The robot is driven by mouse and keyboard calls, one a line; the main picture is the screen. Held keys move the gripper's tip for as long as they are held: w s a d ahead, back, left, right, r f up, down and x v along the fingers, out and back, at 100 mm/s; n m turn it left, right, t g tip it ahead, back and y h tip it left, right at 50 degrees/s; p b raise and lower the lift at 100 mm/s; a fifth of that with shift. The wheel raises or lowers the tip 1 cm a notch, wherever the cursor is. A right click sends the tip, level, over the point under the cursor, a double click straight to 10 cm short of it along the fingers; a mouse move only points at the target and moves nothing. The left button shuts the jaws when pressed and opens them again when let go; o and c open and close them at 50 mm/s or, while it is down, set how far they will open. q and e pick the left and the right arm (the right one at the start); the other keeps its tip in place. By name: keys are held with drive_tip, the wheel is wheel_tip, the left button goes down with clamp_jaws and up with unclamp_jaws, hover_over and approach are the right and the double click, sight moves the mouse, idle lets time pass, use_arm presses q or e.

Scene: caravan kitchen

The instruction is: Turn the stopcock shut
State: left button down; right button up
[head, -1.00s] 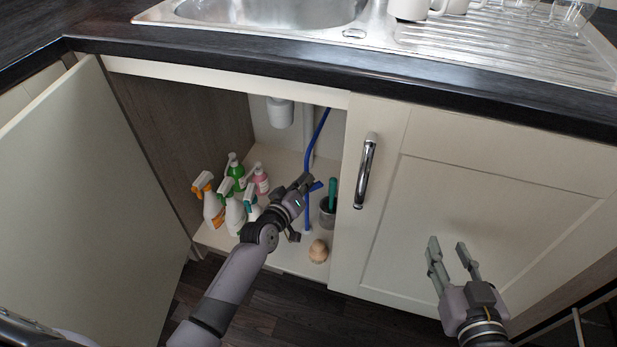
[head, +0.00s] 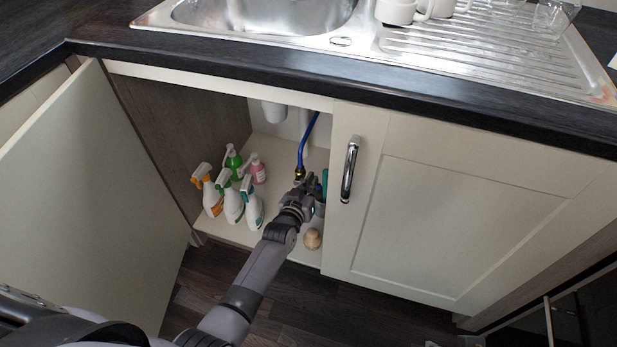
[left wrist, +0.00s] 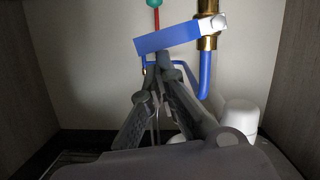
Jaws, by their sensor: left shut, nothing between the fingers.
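The stopcock shows in the left wrist view as a brass valve body (left wrist: 208,28) on a blue pipe (left wrist: 206,75). Its flat blue lever (left wrist: 168,40) points left from the valve, slightly tilted and nearly across the brass body. My left gripper (left wrist: 158,68) is shut and empty, its tips close to the lever's edge; I cannot tell whether they touch. In the head view the left gripper (head: 302,183) is inside the cupboard, just below the brass fitting (head: 299,172), and hides the lever.
Several spray bottles (head: 232,204) and a pink bottle (head: 257,170) stand left of my left arm. A wooden-topped brush (head: 312,239) lies near the cupboard's front edge. The open door (head: 85,200) is at left, the closed door (head: 450,220) at right.

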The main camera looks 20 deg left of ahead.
use_arm(q)
drive_tip(key=shift+d+f, duration=0.3)
drive_tip(key=shift+f, duration=0.1)
use_arm(e)
drive_tip(key=shift+r, duration=0.2)
use_arm(q)
drive_tip(key=shift+r, duration=0.1)
use_arm(e)
drive_tip(key=shift+r, duration=0.1)
